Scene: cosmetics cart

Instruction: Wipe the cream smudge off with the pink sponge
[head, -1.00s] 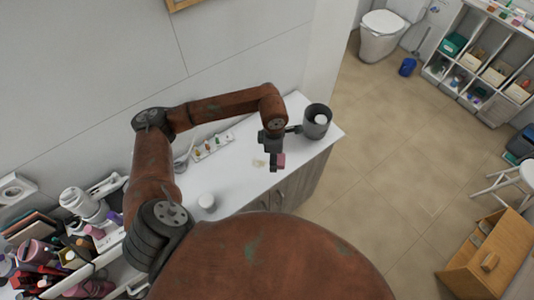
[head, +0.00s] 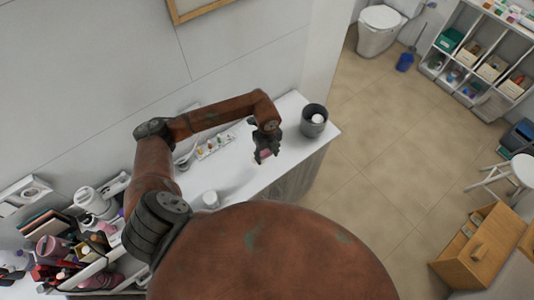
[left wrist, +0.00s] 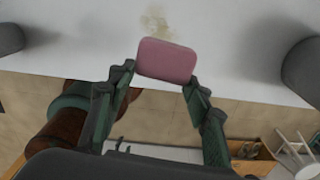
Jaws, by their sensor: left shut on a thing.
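My left gripper (head: 265,157) is over the white countertop (head: 236,186) in the head view. It is shut on the pink sponge (left wrist: 167,60), which sits between the fingertips in the left wrist view. A bit of the sponge's pink also shows in the head view (head: 266,154). The cream smudge (left wrist: 156,20) is a faint beige patch on the counter, just beyond the sponge in the left wrist view. The sponge may cover part of it. In the head view the gripper hides the smudge. I cannot tell whether the sponge touches the counter. My right gripper is not in view.
A dark grey pot (head: 314,121) with something white inside stands at the counter's right end. A rack of small bottles (head: 213,145) lies behind, near the wall. A crowded cosmetics cart (head: 80,240) is further left.

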